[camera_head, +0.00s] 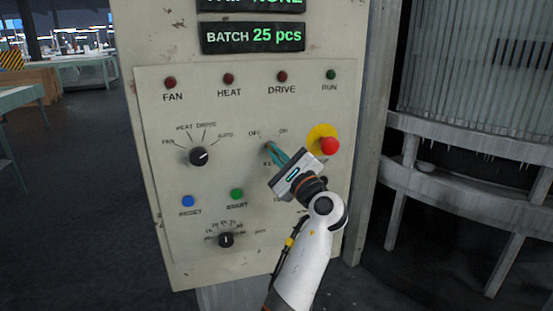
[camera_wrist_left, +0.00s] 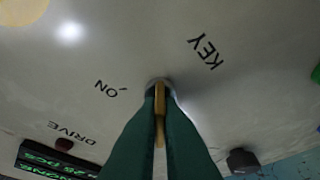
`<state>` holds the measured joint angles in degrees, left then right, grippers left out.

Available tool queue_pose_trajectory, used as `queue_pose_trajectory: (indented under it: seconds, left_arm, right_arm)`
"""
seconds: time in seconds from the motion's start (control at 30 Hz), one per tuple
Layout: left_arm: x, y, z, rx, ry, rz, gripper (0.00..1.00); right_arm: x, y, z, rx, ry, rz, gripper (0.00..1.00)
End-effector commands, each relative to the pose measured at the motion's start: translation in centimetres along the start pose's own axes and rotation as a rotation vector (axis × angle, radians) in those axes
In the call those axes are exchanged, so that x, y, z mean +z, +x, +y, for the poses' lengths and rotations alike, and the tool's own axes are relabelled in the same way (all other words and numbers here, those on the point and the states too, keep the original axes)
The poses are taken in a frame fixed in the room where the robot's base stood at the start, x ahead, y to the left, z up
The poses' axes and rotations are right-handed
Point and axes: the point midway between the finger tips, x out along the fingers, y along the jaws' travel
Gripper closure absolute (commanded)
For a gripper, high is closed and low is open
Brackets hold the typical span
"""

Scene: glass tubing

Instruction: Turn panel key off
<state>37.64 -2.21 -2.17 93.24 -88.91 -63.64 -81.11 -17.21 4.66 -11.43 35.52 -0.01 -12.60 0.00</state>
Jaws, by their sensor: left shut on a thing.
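The panel key (camera_wrist_left: 160,112) is a brass-coloured key in a round lock on the pale control panel (camera_head: 160,110), between the OFF and ON labels. My left gripper (camera_head: 268,148) reaches it from the lower right. In the left wrist view its two green fingers (camera_wrist_left: 159,108) are shut on the key, one on each side. The ON label and the KEY label show around the lock there. In the head view the fingers hide the key, and I cannot tell which label it points at. My right gripper is not in view.
A red emergency button (camera_head: 329,146) on a yellow disc sits close right of my gripper. A black selector knob (camera_head: 199,156), a blue button (camera_head: 188,201), a green button (camera_head: 237,194) and a lower knob (camera_head: 226,240) lie left and below. Several lamps line the panel's top.

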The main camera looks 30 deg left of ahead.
Motion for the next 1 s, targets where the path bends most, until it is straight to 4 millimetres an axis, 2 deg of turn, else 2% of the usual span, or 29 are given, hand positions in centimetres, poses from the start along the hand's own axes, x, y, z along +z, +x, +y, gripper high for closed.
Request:
queue_pose_trajectory:
  seconds: [0.5, 0.53, 0.63, 1.0]
  left_arm:
    - [0.11, -0.04, -0.05, -0.008, -0.017, -0.003, 1.00]
    - [0.11, -0.04, -0.05, -0.008, -0.017, -0.003, 0.90]
    - [0.09, -0.04, -0.04, -0.008, -0.016, -0.003, 0.73]
    - [0.14, -0.57, -0.05, -0.006, -0.015, -0.002, 0.73]
  right_arm:
    - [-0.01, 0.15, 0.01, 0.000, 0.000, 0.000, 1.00]
    - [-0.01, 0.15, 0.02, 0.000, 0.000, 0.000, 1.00]
    - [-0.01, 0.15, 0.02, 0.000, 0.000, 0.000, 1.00]
    - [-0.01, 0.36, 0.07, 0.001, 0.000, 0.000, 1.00]
